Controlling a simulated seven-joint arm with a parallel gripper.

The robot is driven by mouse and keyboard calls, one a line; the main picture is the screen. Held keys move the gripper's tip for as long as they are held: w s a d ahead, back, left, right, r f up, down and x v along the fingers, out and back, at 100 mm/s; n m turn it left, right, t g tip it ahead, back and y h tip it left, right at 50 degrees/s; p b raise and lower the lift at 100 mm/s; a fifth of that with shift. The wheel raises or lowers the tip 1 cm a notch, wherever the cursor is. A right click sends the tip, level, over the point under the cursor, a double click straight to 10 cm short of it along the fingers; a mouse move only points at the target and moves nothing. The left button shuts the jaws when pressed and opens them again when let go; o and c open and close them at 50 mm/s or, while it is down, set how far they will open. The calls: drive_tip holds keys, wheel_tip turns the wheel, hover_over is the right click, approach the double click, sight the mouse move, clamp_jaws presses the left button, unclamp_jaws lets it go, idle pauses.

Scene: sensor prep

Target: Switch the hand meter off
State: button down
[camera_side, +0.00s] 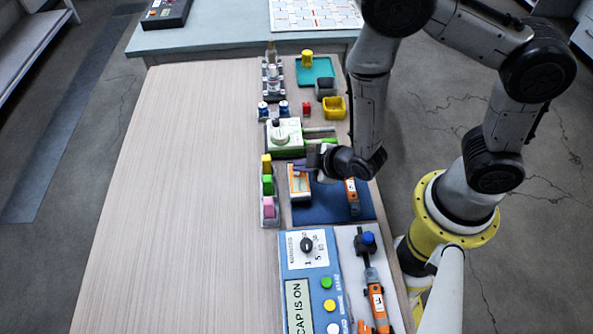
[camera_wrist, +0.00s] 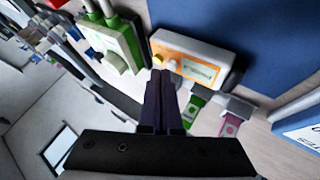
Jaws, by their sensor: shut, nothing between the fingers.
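The hand meter, an orange and white box (camera_side: 299,188), lies at the left edge of a dark blue mat (camera_side: 325,212) in the side view. In the wrist view the meter (camera_wrist: 190,54) shows an orange face with a small display, whose text is too small to read. My gripper (camera_side: 301,171) is over the far end of the meter. In the wrist view its dark fingers (camera_wrist: 161,76) are together and empty, with the tips at the meter's near left edge. I cannot tell whether they touch it. The meter's switch is not clear in either view.
A green and white device (camera_side: 284,136) stands just beyond the meter. Yellow, green and pink blocks (camera_side: 268,186) stand to its left. Another orange tool (camera_side: 352,196) lies right on the mat. A blue panel (camera_side: 317,270) reading "CAP IS ON" is nearer. The table's left side is clear.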

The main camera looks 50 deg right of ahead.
sight(301, 176)
drive_tip(key=shift+f, duration=0.4)
idle(0.8)
drive_tip(key=shift+r, duration=0.8)
drive_tip(key=shift+r, duration=0.1)
drive_tip(key=shift+r, duration=2.45)
